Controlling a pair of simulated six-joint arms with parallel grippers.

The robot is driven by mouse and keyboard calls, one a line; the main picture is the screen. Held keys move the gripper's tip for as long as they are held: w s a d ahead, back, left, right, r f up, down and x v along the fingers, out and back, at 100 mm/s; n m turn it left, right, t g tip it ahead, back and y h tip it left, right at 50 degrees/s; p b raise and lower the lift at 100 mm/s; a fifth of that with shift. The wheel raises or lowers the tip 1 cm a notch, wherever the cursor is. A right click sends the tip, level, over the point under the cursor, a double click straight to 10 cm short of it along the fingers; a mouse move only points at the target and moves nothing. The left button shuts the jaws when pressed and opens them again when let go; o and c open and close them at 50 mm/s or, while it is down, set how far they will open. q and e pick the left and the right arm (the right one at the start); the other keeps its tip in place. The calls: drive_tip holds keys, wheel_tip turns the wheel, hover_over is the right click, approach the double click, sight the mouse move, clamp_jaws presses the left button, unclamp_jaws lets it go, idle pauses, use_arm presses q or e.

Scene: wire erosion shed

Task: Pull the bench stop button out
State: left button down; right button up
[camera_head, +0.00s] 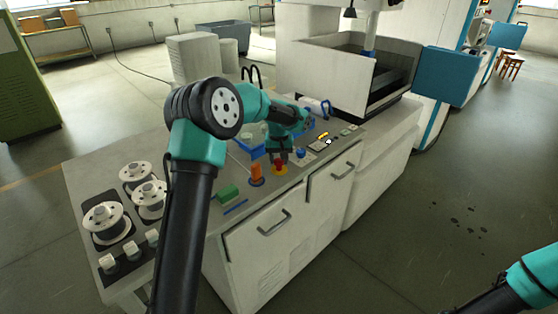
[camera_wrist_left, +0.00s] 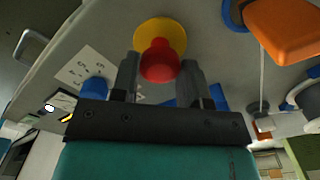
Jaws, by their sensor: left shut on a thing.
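The bench stop button has a red head on a yellow round base, and stands near the front edge of the bench top. In the head view the red head (camera_head: 279,163) shows just below my left gripper (camera_head: 279,158). In the left wrist view the red head (camera_wrist_left: 159,62) sits between the two fingers of my left gripper (camera_wrist_left: 160,68), with the yellow base (camera_wrist_left: 160,33) beyond it. My left gripper is shut on the red head. My right gripper is out of view; only part of my right arm shows at the lower right of the head view.
An orange object (camera_head: 256,175) stands left of the button, with a green block (camera_head: 228,193) further left. Several wire spools (camera_head: 107,221) stand at the bench's left end. A blue knob (camera_head: 300,153) and a panel of small controls (camera_head: 323,141) lie to the right.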

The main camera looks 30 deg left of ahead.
sight(279, 160)
use_arm(q)
drive_tip(key=c, duration=0.6)
unclamp_jaws()
drive_tip(key=shift+r, duration=0.1)
wheel_tip(279, 160, up, 18)
drive_tip(key=shift+f, duration=0.25)
drive_tip(key=shift+f, duration=0.1)
